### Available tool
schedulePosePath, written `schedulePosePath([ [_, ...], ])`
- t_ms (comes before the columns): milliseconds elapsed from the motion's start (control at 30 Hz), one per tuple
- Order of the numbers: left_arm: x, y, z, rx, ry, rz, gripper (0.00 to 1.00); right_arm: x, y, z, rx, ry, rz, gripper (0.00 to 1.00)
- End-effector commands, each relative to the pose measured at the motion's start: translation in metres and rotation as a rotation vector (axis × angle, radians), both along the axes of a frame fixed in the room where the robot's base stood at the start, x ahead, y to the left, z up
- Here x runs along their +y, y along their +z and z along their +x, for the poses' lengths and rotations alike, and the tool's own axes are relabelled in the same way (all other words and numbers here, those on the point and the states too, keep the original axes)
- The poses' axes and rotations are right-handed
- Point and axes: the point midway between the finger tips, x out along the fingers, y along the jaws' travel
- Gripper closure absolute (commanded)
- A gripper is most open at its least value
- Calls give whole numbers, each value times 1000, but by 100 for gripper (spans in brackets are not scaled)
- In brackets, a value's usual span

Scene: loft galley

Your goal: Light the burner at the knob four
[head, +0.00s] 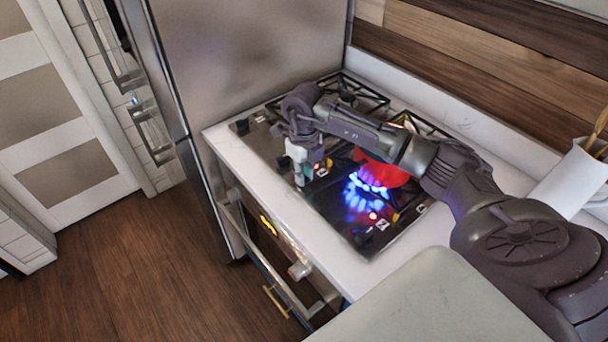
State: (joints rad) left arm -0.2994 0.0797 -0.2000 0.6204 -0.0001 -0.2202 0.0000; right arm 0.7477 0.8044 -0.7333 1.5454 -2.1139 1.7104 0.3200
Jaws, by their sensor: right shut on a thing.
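The black gas cooktop (335,222) is set in the white counter. My right arm reaches over it from the right. My right gripper (302,174) points down at the cooktop's front left part and is shut on a control knob, which its fingers mostly hide. Small number labels and red lights sit along the front strip; I cannot read the numbers surely. A burner (368,190) at the front right shows blue flame. Another black knob (242,127) stands free at the left end. My left gripper is out of view.
A red object (382,171) sits behind the flame, partly under my arm. An oven (262,225) with a lit display is below the counter. The steel fridge (250,50) stands at the left, and a white utensil holder (568,182) at the right.

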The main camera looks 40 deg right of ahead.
Motion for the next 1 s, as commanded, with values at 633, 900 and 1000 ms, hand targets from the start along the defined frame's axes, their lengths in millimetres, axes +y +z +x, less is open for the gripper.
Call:
schedulePosePath([
  [633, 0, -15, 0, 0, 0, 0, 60, 0, 0, 1, -3, -611, 0, 100],
  [900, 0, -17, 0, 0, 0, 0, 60, -1, 1, 1, -4, -830, 0, 100],
  [1000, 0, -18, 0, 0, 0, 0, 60, -1, 1, 1, -4, -892, 0, 100],
])
